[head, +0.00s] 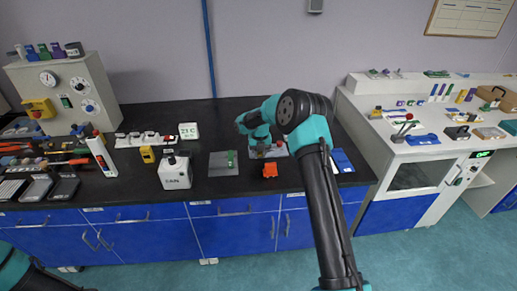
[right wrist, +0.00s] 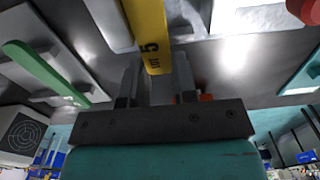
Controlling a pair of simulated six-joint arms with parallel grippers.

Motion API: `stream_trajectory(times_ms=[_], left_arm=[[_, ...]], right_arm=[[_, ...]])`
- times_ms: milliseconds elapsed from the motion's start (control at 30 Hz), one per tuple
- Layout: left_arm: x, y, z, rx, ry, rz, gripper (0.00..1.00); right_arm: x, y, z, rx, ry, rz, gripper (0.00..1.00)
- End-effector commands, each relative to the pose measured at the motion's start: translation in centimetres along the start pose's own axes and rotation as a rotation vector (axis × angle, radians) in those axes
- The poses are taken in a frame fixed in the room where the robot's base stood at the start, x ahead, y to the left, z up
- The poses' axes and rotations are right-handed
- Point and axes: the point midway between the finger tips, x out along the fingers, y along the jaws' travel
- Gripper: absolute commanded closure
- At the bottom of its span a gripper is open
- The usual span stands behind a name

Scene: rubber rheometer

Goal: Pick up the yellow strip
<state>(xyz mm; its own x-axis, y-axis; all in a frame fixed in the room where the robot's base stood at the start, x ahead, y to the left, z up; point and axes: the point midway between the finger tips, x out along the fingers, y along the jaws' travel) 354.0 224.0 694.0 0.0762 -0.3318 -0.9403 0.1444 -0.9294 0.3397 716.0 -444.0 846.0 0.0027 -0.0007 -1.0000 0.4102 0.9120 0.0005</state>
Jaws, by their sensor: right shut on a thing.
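The yellow strip (right wrist: 150,32) carries dark printed lettering. In the right wrist view it stands between the fingers of my right gripper (right wrist: 158,78), which is shut on it. In the head view my right gripper (head: 263,150) is low over the back-middle of the black bench, and the strip is too small and too hidden by the gripper to make out. My left gripper is out of the head view; only part of my left arm shows at the lower left corner.
A green strip (right wrist: 45,70) is left of the gripper. On the black bench (head: 135,185) are a grey plate (head: 222,170), a small orange object (head: 270,171), a white balance (head: 175,172) and a blue mat (head: 342,161). A white machine (head: 425,175) stands at the right.

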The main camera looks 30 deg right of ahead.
Motion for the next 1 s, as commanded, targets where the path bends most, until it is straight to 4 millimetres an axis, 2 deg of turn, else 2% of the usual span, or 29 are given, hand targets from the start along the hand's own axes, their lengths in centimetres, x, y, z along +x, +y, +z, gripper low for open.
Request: stream_trajectory(times_ms=[33,133,467,633,867,1000], left_arm=[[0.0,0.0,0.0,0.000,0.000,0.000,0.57],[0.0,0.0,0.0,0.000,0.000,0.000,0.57],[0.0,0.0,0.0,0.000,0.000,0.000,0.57],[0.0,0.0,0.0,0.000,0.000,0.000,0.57],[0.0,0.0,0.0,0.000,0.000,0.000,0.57],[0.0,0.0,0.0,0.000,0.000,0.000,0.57]], right_arm=[[0.0,0.0,0.0,0.000,0.000,0.000,0.88],[0.0,0.0,0.0,0.000,0.000,0.000,0.97],[-0.3,0.0,0.0,0.000,-0.001,0.000,0.97],[-1.5,0.0,0.1,0.000,-0.002,0.001,0.97],[-4.3,0.0,0.1,0.001,0.000,0.001,0.97],[-4.2,0.2,-1.4,-0.002,0.004,-0.001,0.97]])
